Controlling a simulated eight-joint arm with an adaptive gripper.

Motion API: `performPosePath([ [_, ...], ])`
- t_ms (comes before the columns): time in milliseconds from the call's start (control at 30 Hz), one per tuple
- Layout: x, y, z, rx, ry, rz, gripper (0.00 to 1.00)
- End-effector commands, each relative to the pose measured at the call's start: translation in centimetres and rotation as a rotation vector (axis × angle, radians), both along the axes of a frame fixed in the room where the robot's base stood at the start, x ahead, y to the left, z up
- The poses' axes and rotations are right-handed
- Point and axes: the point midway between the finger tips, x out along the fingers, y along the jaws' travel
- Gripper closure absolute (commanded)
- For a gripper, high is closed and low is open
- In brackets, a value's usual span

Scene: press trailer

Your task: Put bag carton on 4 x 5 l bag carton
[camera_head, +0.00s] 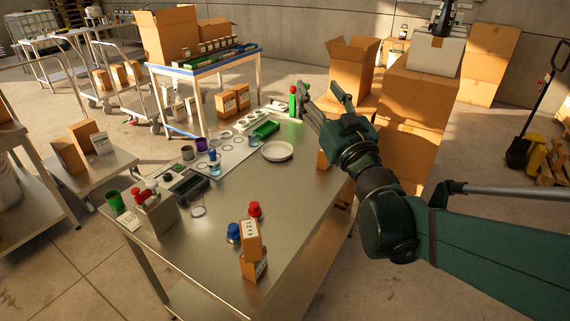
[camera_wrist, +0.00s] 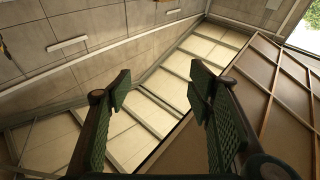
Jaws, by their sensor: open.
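A small brown carton (camera_head: 250,240) with a white label, which seems to read "4x2L" or "4x5L", is near the front edge of the steel table (camera_head: 210,260). Another brown carton (camera_head: 254,266) shows directly below it; whether it is stacked or standing in front is hard to tell. A further brown carton (camera_head: 323,158) is partly hidden behind my gripper at the table's right edge. My gripper (camera_head: 326,98) is raised above the table's far right end, open and empty. The wrist view shows its spread fingers (camera_wrist: 160,88) with nothing between them.
Red-capped (camera_head: 255,210) and blue-capped (camera_head: 233,232) bottles stand close to the labelled carton. Large cartons (camera_head: 415,100) stand right of the table. The table's middle is mostly clear.

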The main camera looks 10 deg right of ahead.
Motion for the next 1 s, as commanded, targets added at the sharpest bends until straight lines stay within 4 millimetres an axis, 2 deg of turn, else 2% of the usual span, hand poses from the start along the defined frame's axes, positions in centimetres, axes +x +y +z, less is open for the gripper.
performPosePath([
  [200,-1.4,-2.9,-3.7,0.037,0.192,-0.160,0.48],
  [333,-3.0,-3.9,-6.9,0.051,0.333,-0.227,0.48],
  [467,-5.4,-4.1,-10.6,0.058,0.488,-0.267,0.48],
  [667,-10.4,-2.7,-16.8,0.051,0.747,-0.274,0.48],
  [800,-14.9,-0.7,-20.9,0.035,0.933,-0.238,0.48],
  [1000,-20.9,2.4,-24.9,0.004,1.145,-0.155,0.48],
])
